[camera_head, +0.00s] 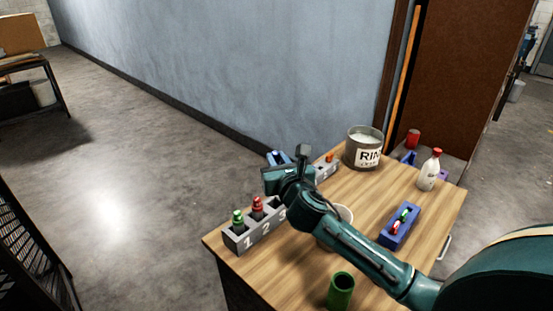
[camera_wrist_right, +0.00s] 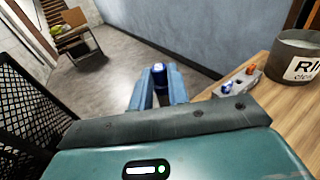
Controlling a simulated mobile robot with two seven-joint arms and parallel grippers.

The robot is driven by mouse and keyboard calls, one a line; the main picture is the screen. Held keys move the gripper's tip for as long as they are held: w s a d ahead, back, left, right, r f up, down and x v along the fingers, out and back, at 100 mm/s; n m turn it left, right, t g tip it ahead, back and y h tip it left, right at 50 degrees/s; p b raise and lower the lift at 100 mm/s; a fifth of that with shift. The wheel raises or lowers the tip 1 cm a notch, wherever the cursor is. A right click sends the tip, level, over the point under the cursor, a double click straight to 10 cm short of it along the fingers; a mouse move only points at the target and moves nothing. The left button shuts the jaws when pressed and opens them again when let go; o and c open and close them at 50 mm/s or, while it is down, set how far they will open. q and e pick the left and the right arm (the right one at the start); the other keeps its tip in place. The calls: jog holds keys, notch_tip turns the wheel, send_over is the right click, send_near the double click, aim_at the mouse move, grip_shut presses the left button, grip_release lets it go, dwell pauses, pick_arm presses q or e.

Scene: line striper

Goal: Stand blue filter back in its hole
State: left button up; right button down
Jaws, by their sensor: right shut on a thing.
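My right gripper (camera_head: 278,157) is above the far left edge of the table, past the grey numbered block. In the right wrist view, its fingers (camera_wrist_right: 158,88) are shut on the blue filter (camera_wrist_right: 160,74), whose dark blue top shows between them. The grey numbered block (camera_head: 258,236) stands at the table's left edge. A green filter (camera_head: 238,218) stands in hole 1 and a red filter (camera_head: 257,204) in hole 2. My gripper and wrist partly cover the block's right end, by number 3, so that hole's inside is hard to see. My left gripper is not in view.
A second grey block (camera_wrist_right: 240,84) with orange and blue pieces is near the large tin (camera_head: 364,148). A white bottle (camera_head: 428,172), a blue tray (camera_head: 399,226) and a green cup (camera_head: 341,291) stand on the table (camera_head: 290,272). A white round container (camera_head: 344,213) is partly behind my arm.

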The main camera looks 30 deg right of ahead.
pick_arm(q)
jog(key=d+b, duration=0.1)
jog(key=b, duration=0.1)
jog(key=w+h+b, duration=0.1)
jog(key=b, duration=0.1)
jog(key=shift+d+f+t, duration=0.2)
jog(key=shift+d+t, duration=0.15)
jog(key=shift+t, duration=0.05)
pick_arm(e)
notch_tip(320, 180, down, 4)
jog(key=shift+f, duration=0.2)
pick_arm(q)
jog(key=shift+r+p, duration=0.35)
jog(key=shift+p, duration=0.05)
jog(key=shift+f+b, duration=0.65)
jog(key=shift+b, duration=0.05)
pick_arm(e)
jog(key=shift+f, duration=1.45)
dwell(0.7)
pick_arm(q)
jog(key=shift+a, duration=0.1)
pick_arm(e)
jog(key=shift+s+f, duration=0.1)
